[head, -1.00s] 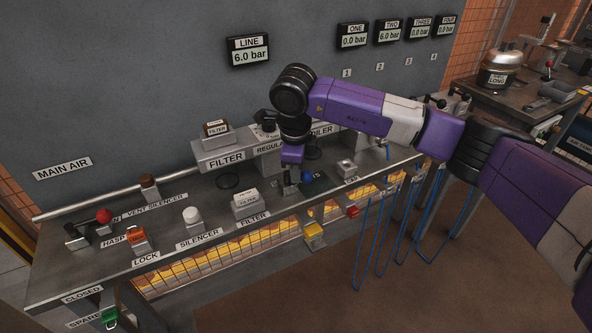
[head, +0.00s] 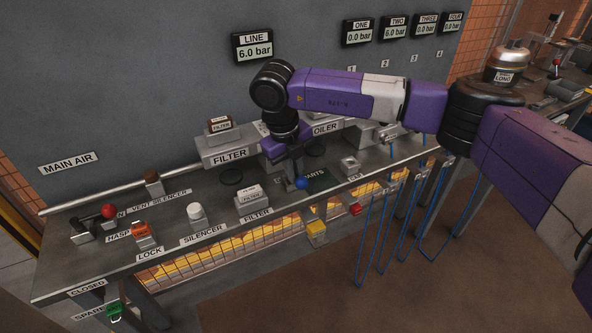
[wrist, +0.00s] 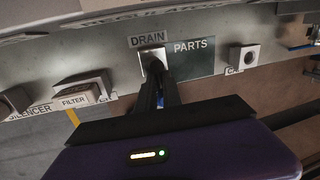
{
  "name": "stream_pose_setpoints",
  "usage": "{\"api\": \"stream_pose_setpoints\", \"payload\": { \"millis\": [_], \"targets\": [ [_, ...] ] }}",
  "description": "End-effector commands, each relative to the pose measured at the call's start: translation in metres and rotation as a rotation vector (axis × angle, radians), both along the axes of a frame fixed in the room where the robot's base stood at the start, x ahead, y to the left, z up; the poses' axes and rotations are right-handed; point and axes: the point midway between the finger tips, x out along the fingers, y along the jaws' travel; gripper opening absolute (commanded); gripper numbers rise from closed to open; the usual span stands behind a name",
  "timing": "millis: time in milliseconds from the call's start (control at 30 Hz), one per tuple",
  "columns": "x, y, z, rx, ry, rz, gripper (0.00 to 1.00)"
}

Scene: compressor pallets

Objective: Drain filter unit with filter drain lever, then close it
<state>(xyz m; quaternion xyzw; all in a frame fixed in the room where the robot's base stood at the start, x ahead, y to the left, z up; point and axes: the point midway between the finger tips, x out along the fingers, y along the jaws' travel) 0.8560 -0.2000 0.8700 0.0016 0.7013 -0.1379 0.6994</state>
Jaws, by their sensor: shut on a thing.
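The filter unit (head: 226,151) is a grey block labelled FILTER on the back shelf. A dark round shape (head: 231,177) shows below it on the bench. The fingers hide most of the lever.
The LINE gauge (head: 253,47) reads 6.0 bar. A FILTER tag block (head: 250,197), white silencer knob (head: 195,214) and orange lock (head: 142,232) stand left on the bench. A PARTS area (wrist: 193,58) lies right of the drain. Blue hoses (head: 372,230) hang in front.

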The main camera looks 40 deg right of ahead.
Motion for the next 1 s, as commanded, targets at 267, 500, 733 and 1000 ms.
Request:
{"api": "stream_pose_setpoints", "payload": {
  "millis": [267,500,733,1000],
  "targets": [
    [-0.0085,0.0012,-0.0034,0.0,0.031,-0.089,0.0],
    [-0.0083,0.0029,-0.004,0.0,0.033,-0.103,0.0],
    [-0.0083,0.0038,-0.0044,0.001,0.033,-0.101,0.0],
    [-0.0074,0.0046,-0.0041,0.002,0.03,-0.099,0.43]
  ]
}}
